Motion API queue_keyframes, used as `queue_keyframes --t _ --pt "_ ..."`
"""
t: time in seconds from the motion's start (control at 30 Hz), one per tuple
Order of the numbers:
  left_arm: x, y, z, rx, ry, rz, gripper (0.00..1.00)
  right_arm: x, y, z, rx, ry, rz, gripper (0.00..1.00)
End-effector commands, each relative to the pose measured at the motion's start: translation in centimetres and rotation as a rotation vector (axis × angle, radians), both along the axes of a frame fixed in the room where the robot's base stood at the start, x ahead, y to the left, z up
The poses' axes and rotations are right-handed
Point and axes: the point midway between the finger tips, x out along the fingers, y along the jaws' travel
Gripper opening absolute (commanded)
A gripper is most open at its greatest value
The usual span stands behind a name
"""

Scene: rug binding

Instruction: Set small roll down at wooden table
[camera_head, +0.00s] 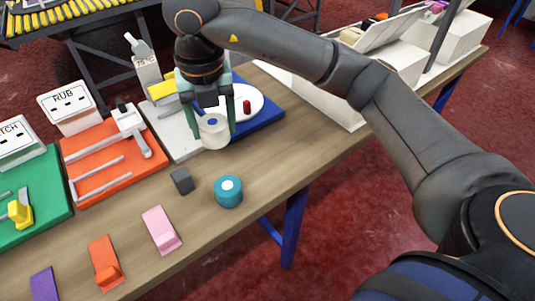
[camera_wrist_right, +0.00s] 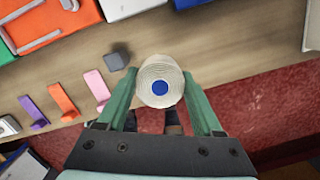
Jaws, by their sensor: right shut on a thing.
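The small roll (camera_head: 214,134) is cream-white with a blue centre. My right gripper (camera_head: 213,120) is shut on it, one green finger on each side, pointing down. The roll also shows between the fingers in the right wrist view (camera_wrist_right: 160,82), its blue-centred end facing the camera. The wooden table (camera_head: 262,158) is beneath, bare to the right of the roll. In the head view the roll overlaps the front edge of a white and blue station; I cannot tell how high it is above the table. My left gripper is not in view.
A teal roll (camera_head: 229,193) and a dark grey block (camera_head: 181,181) stand nearby on the table. Pink (camera_head: 161,231), orange (camera_head: 104,262) and purple (camera_head: 44,284) pieces lie nearer the front. An orange station (camera_head: 115,155) is to the left. The table edge drops to red floor.

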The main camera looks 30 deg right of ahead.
Motion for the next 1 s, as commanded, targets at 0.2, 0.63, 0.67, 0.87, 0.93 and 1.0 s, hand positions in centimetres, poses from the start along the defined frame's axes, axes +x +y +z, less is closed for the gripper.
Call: queue_keyframes --t 0.2,0.63,0.67,0.87,0.93,1.0 --pt "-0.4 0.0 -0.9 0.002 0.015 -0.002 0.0 -1.9 -5.5 -2.8 -0.001 0.004 -0.006 0.1" --pt "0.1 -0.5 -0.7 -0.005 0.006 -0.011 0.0 -3.3 -9.8 -7.8 -0.001 0.0 -0.001 0.1" --pt "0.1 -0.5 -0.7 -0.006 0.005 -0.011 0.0 -3.4 -10.0 -8.1 -0.001 0.0 -0.001 0.1" --pt "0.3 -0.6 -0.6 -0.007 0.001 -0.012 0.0 -3.7 -10.5 -10.8 -0.001 0.003 0.002 0.1" --pt "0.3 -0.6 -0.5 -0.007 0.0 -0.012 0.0 -3.7 -10.5 -11.5 0.0 0.002 0.001 0.1" --pt "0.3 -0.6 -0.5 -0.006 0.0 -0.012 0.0 -3.6 -10.5 -11.7 0.0 0.0 0.001 0.1"
